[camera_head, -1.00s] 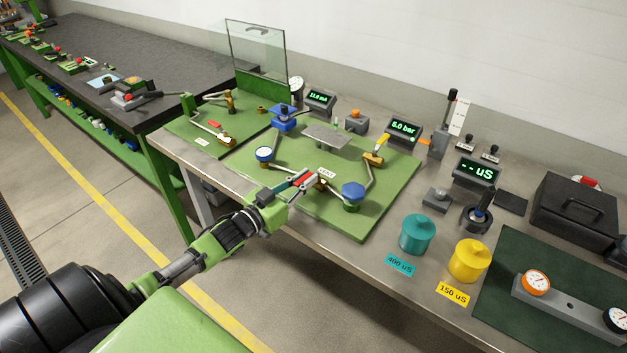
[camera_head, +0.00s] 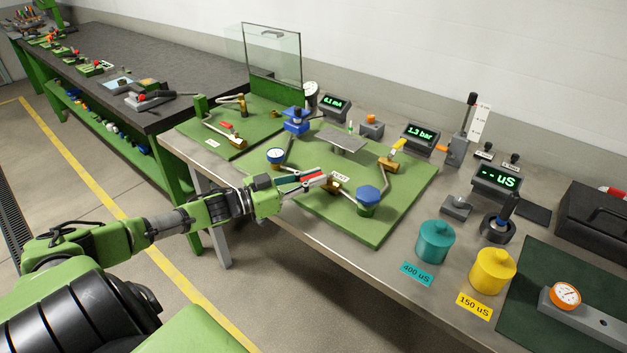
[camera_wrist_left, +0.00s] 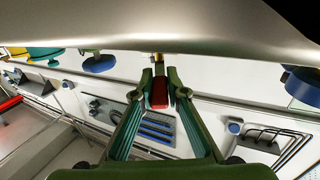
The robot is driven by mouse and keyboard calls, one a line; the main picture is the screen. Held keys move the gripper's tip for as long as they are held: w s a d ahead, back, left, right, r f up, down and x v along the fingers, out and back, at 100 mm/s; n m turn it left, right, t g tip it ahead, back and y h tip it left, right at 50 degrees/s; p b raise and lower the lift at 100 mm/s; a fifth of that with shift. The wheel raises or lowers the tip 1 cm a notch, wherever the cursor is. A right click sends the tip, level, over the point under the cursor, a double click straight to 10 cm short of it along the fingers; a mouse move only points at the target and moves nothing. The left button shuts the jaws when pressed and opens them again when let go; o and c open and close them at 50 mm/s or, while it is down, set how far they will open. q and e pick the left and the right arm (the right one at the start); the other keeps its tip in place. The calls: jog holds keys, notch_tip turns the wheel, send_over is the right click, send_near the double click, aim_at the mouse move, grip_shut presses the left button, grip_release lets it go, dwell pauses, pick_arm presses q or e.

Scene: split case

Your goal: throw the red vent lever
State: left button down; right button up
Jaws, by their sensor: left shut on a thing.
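The red vent lever (camera_head: 313,176) is at the front edge of the right green board, beside a small white label (camera_head: 340,177) and a brass fitting (camera_head: 332,187). My left gripper (camera_head: 316,178) reaches in from the left and is shut on the lever. In the left wrist view the red lever (camera_wrist_left: 158,93) sits between the two green fingers, with a brass part just beyond it. The fingers partly hide the lever. The pressure display (camera_head: 420,134) reads 1.3 bar. My right gripper is not in view.
On the same board are a blue-capped valve (camera_head: 368,196), a round gauge (camera_head: 275,155), a blue valve (camera_head: 296,121) and a yellow-handled valve (camera_head: 392,155). A teal pot (camera_head: 434,241) and a yellow pot (camera_head: 493,270) stand to the right. A clear upright panel (camera_head: 272,52) stands behind the left board.

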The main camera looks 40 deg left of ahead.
pick_arm(q)
jog(key=c, duration=2)
grip_release()
jog(key=shift+s, duration=0.1)
jog(key=shift+s+a+f, duration=0.1)
jog(key=shift+s+a, duration=0.2)
jog(key=shift+s, duration=0.2)
jog(key=shift+v, duration=5.35)
